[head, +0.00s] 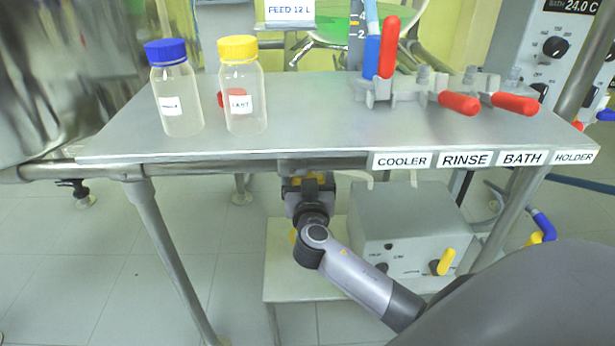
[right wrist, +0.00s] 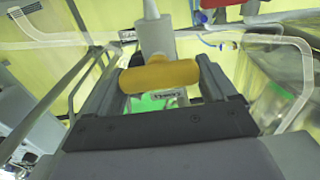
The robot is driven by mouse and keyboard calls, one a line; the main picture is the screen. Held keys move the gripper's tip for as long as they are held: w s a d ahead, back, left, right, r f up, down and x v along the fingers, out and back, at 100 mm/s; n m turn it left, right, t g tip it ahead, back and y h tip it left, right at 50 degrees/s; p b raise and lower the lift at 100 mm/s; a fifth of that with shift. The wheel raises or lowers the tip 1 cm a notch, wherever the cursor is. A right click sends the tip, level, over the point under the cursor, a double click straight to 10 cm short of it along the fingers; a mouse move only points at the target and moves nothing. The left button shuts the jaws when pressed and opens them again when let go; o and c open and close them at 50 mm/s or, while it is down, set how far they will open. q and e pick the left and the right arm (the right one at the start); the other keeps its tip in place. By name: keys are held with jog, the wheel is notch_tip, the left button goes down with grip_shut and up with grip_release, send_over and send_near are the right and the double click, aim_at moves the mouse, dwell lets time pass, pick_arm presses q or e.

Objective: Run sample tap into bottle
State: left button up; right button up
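A clear bottle with a blue cap (head: 166,51) and one with a yellow cap (head: 238,48) stand upright on the left of the bench; both look empty. Their small labels are hard to read. My right gripper (head: 309,183) is under the bench front edge, partly hidden. In the right wrist view a yellow tap handle (right wrist: 160,77) with a pale stem spans the gap between the fingers of my right gripper (right wrist: 163,85). No clear gap shows at its ends, but I cannot tell whether the fingers press on it. My left gripper is out of view.
The grey bench (head: 300,125) is bare in front of the middle. Red-handled valves (head: 459,103) in a rack fill its right side, above the labels COOLER, RINSE, BATH and HOLDER. A grey box (head: 408,230) stands below. A steel vessel (head: 60,70) is at far left.

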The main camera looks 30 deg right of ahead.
jog(key=n, duration=0.3)
jog(key=shift+a, duration=0.1)
jog(key=shift+a+f+n, duration=0.1)
jog(key=shift+n, duration=1.6)
jog(key=o, duration=0.8)
jog(key=shift+o, duration=0.2)
